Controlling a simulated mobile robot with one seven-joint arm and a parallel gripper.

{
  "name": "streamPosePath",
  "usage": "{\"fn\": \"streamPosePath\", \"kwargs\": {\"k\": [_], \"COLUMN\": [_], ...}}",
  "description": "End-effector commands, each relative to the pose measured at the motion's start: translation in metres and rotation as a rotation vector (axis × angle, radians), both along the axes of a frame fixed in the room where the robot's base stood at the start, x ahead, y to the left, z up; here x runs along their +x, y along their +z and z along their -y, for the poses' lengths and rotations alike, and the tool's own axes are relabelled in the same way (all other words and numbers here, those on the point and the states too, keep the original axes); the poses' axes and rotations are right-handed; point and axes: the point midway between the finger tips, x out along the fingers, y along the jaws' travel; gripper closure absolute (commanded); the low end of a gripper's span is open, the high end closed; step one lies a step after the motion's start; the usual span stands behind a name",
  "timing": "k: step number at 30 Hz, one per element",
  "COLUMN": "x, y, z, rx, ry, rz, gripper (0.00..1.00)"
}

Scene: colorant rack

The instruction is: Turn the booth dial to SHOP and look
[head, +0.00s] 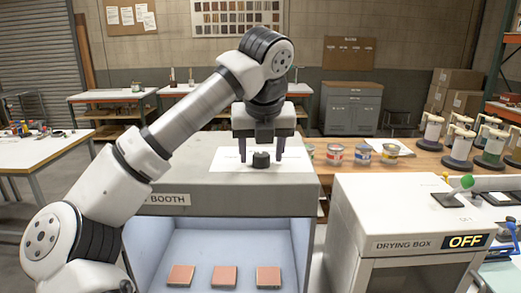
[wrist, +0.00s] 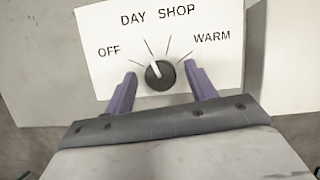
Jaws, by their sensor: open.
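The black booth dial (head: 261,160) stands on a white plate (head: 225,160) on top of the grey booth (head: 300,180). In the wrist view the dial (wrist: 160,76) has a white pointer aimed up and slightly left, toward the DAY mark. The plate's labels read OFF, DAY, SHOP and WARM. My gripper (head: 262,156) points down over the dial. Its purple fingers (wrist: 161,78) are open, one on each side of the dial, with gaps visible in the wrist view. Inside the pale blue booth, three reddish-brown tiles (head: 225,276) lie in a row.
A drying box (head: 395,205) with an OFF display (head: 465,241) stands right of the booth. Behind are paint cans (head: 335,153) on a wooden counter (head: 425,162) and several colorant dispensers (head: 460,142). My arm crosses above the booth's left side.

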Motion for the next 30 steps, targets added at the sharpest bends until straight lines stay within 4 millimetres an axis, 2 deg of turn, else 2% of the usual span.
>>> {"fn": "streamPosePath", "kwargs": {"k": [5,15,23,30], "x": [0.0,-0.0002,-0.0002,-0.0003], "y": [0.0001,0.0004,0.0004,0.0005], "z": [0.0001,0.0,-0.0004,-0.0018], "rx": [0.0,0.0,0.0,0.0], "ry": [0.0,0.0,-0.025,-0.142], "rz": [0.0,0.0,0.0,0.0], "gripper": [0.44,0.88,0.89,0.89]}}
